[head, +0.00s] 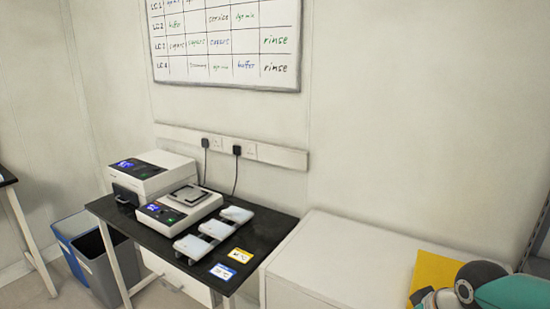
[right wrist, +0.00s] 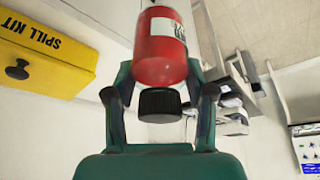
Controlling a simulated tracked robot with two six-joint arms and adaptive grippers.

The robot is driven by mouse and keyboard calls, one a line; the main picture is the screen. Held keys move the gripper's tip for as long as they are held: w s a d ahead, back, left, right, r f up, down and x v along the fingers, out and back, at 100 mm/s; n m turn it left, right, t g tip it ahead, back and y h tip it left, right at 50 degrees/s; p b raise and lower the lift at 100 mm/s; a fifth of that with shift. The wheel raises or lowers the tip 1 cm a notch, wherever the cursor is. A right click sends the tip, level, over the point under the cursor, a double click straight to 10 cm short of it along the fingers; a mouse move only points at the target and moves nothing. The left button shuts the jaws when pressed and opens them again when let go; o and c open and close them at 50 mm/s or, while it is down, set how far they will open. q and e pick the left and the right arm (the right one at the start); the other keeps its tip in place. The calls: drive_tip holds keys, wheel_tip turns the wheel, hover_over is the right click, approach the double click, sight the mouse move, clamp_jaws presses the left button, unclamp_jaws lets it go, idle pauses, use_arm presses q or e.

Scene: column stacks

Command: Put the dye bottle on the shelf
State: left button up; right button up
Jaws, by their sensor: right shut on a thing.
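The dye bottle (right wrist: 161,50) is red with a white label and a black cap (right wrist: 159,103). In the right wrist view, its cap end points towards my green gripper body. My right gripper (right wrist: 160,74) is shut on the bottle, with a dark finger on each side of its red body. The bottle does not show in the head view, where part of my right arm is at the lower right corner. A dark metal upright (head: 537,235) at the right edge may belong to the shelf; most of it is out of frame. My left gripper is not in view.
A yellow spill kit box (right wrist: 45,55) is close by at the left of the wrist view. A white cabinet (head: 335,262) has a clear top at left. A black table (head: 262,232) holds instruments (head: 180,205); bins (head: 98,262) stand beside it.

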drive_tip(key=w+a+f+m+h, duration=0.1)
drive_tip(key=w+a+f+m, duration=0.15)
drive_tip(key=f, duration=0.45)
drive_tip(key=w+a+f+m, duration=0.1)
drive_tip(key=w+a+f, duration=0.25)
drive_tip(key=f, duration=0.35)
drive_tip(key=s+f, duration=0.3)
drive_tip(key=f, duration=0.1)
drive_tip(key=shift+d, duration=0.3)
